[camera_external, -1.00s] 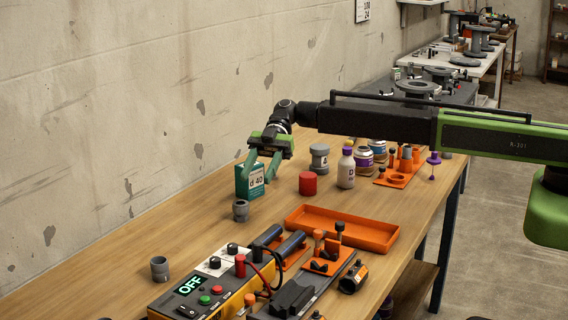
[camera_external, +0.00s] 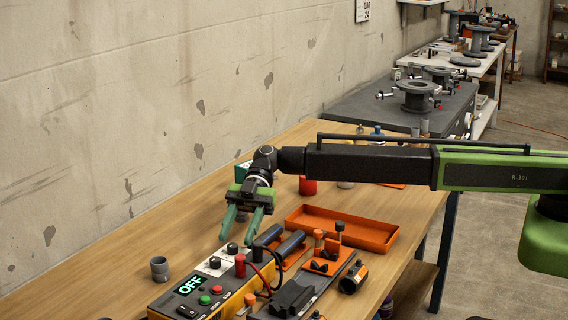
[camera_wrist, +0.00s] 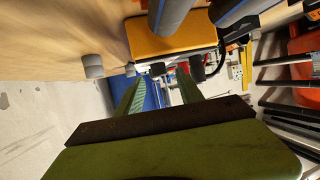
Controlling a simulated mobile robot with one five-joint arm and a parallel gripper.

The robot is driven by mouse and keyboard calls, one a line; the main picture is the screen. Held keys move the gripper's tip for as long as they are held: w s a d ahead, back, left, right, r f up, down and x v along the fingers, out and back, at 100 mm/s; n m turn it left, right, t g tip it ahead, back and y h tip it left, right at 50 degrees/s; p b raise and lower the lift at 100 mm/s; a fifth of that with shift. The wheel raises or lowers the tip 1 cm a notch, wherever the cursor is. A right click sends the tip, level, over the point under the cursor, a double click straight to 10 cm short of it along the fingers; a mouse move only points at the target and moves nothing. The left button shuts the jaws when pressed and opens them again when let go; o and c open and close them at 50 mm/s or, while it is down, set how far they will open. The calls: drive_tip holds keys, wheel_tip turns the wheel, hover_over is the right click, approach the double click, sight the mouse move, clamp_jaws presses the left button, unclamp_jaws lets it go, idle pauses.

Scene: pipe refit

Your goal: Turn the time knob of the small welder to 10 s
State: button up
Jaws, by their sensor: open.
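The small welder (camera_external: 238,300) is a yellow and grey box on the bench with a lit display reading OFF. Two black knobs stand on its white panel, one nearer the camera (camera_external: 215,262) and one farther back (camera_external: 232,248). Their labels are too small to read, so I cannot tell which is the time knob. My gripper (camera_external: 235,240) is open and empty, fingers pointing down close to the farther knob. In the wrist view the welder's yellow side (camera_wrist: 175,45) shows ahead, and one black knob (camera_wrist: 158,69) appears between the fingertips. Contact cannot be seen.
A red plug (camera_external: 240,265) with cables stands beside the knobs. Dark cylinders (camera_external: 290,244) lie just behind the welder. An orange tray (camera_external: 345,230) and a clamp fixture (camera_external: 325,265) are to the right. A grey pipe fitting (camera_external: 160,268) stands left, with bare bench around it.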

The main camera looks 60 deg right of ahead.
sight(233, 248)
drive_tip(key=shift+x, duration=1.2)
drive_tip(key=shift+c, duration=0.3)
clamp_jaws()
